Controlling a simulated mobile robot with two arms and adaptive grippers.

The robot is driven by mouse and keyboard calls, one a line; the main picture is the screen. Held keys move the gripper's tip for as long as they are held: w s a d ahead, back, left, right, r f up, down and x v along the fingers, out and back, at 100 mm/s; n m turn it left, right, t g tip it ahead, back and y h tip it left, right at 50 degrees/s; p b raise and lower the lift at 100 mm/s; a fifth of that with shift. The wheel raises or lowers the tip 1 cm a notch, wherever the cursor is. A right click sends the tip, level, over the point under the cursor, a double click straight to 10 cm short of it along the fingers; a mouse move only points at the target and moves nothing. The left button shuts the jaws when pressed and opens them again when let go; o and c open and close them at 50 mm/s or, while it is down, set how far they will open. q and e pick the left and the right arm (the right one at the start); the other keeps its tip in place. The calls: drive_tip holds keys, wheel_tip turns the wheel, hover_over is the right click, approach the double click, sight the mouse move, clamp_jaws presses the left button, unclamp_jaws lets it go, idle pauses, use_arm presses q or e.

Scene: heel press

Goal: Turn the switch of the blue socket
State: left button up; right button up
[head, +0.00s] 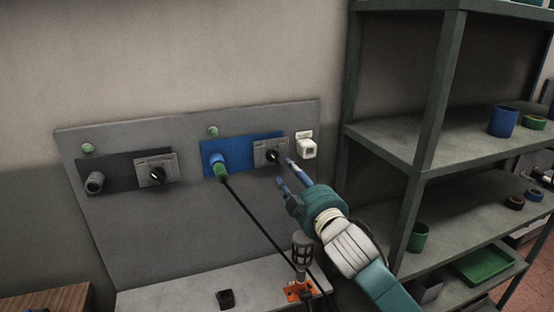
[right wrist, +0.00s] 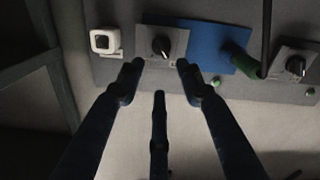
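The blue socket (head: 218,160) is on the grey wall panel, with a green plug (head: 220,173) and black cable in it. Its switch (head: 272,155) is a black knob on a grey plate at the right end of the blue backing plate (head: 243,147). My right gripper (head: 284,171) is open and empty just in front of the switch, fingers pointing at it. In the right wrist view the switch knob (right wrist: 161,46) shows between the spread fingertips (right wrist: 159,72), apparently not touched. My left gripper is not in view.
A black socket (head: 95,182) with its own switch (head: 157,173) is at the left of the panel. A white box (head: 306,147) sits just right of the blue socket's switch. A metal shelf (head: 425,138) stands to the right. A grey tool with an orange base (head: 300,290) is below my right gripper.

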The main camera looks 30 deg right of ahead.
sight(275, 157)
drive_tip(key=shift+p+x, duration=1.75)
drive_tip(key=shift+x, duration=3.5)
drive_tip(key=shift+a, duration=0.1)
clamp_jaws()
